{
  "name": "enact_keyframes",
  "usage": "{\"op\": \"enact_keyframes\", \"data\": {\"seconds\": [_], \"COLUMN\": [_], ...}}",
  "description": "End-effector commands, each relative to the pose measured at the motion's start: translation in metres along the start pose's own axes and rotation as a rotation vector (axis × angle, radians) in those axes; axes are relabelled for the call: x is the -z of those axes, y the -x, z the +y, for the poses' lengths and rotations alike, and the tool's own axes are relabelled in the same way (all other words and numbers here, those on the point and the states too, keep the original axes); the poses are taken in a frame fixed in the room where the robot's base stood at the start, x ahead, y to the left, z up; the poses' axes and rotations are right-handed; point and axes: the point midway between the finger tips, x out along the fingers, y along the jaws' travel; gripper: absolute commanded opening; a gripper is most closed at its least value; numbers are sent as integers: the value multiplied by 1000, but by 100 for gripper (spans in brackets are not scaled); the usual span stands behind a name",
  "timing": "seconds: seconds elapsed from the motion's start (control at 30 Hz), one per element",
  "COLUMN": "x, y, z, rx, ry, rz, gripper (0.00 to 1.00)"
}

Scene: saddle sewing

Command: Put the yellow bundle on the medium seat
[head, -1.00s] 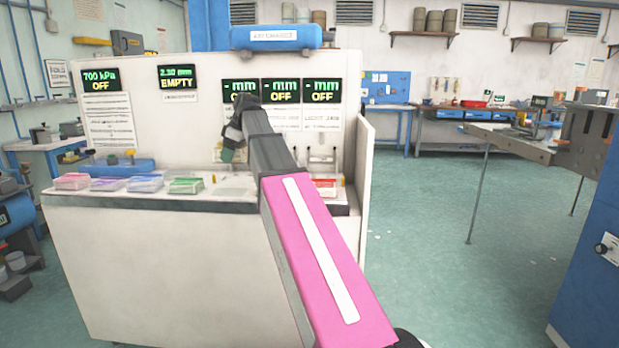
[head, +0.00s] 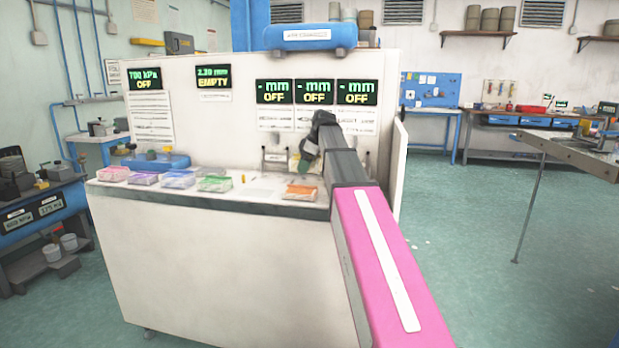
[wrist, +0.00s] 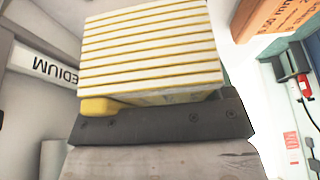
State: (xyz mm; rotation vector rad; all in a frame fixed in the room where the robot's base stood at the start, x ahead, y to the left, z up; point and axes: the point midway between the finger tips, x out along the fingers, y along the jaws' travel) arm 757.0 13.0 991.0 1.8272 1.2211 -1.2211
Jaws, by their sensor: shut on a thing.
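The yellow bundle (wrist: 155,48) fills the upper middle of the wrist view, a yellow block with pale stripes. My gripper's dark bar (wrist: 160,120) lies against its lower edge, and my gripper is shut on the bundle. An upside-down MEDIUM label (wrist: 45,68) is on a pale surface left of the bundle. In the head view my gripper (head: 309,153) is in front of the back panel, below the middle of three OFF displays. The bundle cannot be made out there. The medium seat itself cannot be clearly told apart in either view.
The white bench (head: 220,250) carries several coloured trays, including a green one (head: 214,184) and an orange one (head: 300,192) below my gripper. The upright panel (head: 235,120) stands behind. In the wrist view an orange block (wrist: 275,20) is at upper right.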

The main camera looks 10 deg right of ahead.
Motion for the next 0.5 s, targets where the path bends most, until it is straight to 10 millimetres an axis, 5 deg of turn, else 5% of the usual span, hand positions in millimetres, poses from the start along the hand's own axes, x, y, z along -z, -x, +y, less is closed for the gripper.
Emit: {"op": "enact_keyframes", "data": {"seconds": [0.27,0.5], "x": [-15,-27], "y": [-8,-36], "z": [8,7], "rx": [1,2], "ry": [1,0], "rz": [0,0], "gripper": [42,42]}}
